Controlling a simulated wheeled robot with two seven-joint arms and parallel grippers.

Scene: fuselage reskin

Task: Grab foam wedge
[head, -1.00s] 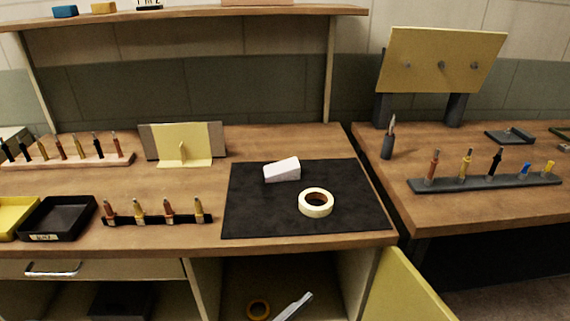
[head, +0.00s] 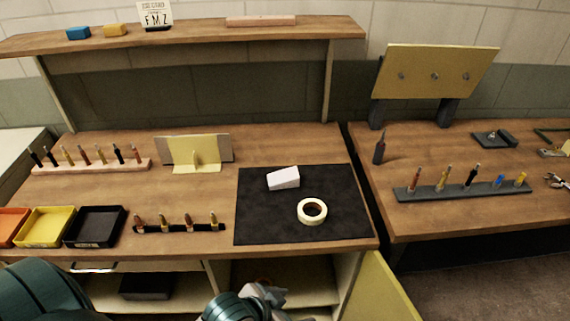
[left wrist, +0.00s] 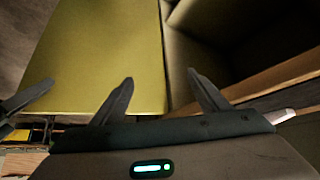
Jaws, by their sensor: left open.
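The foam wedge (head: 284,179) is a small white block with a sloping top. It lies on the black mat (head: 262,222) on the workbench, behind and left of a cream tape roll (head: 312,211). My left gripper shows at the bottom of the head view (head: 266,291), low in front of the bench and well apart from the wedge. In the left wrist view (left wrist: 160,76) its two dark fingers are spread with nothing between them. I cannot make out the wedge in that view.
A yellow-green cabinet door (head: 385,285) stands open below the bench front; it also fills the left wrist view's upper left (left wrist: 105,50). A fastener strip (head: 178,228) and black tray (head: 95,227) stand left of the mat. A yellow-faced bracket (head: 197,155) stands behind.

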